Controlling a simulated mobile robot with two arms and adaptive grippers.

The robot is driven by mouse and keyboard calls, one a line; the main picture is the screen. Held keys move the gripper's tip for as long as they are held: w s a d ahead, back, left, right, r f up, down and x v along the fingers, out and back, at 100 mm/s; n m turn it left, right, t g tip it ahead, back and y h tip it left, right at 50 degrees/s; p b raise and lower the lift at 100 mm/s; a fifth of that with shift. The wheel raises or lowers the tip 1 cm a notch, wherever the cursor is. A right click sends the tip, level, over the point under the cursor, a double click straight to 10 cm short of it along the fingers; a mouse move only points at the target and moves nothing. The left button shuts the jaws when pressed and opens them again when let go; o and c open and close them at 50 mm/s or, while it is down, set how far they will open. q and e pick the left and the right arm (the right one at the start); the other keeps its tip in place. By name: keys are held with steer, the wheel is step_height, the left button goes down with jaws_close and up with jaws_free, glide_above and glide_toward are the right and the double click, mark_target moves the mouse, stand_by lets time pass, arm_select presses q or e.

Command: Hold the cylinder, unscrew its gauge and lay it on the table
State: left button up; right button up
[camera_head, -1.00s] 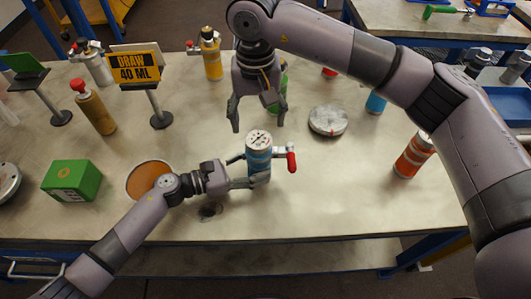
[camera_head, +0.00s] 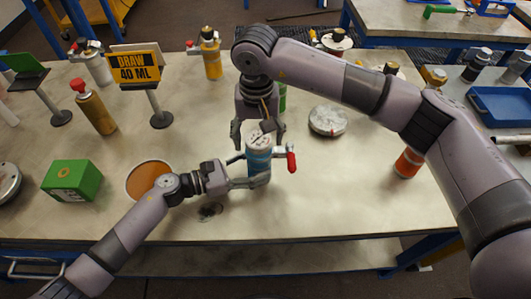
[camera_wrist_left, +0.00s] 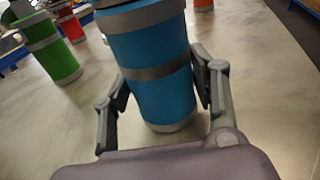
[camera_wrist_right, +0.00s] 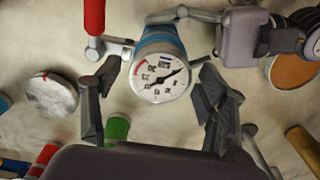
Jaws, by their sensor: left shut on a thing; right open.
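The blue cylinder (camera_head: 258,166) stands near the front of the table, with a red-handled side valve (camera_head: 291,160). My left gripper (camera_head: 256,182) is shut around its body; the left wrist view shows the fingers on both sides of the blue cylinder (camera_wrist_left: 155,75). The round white gauge (camera_wrist_right: 160,80) with a black needle faces up on the cylinder's top. My right gripper (camera_wrist_right: 155,95) is open above it, a finger to each side of the gauge, with visible gaps. In the head view, the right gripper (camera_head: 258,137) partly covers the gauge.
A green cylinder (camera_head: 283,97) stands just behind. A grey round disc (camera_head: 328,121) lies to the right and an orange disc (camera_head: 148,179) to the left. A green box (camera_head: 72,180) and a "DRAW 40 ML" sign (camera_head: 135,67) are further left. Bare table lies right of the cylinder.

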steer(key=m, duration=0.8)
steer(key=shift+m, duration=0.3)
steer(key=m, duration=0.4)
steer(key=shift+m, duration=0.3)
steer(key=m, duration=0.3)
steer(key=shift+m, duration=0.4)
steer(key=shift+c, duration=0.6)
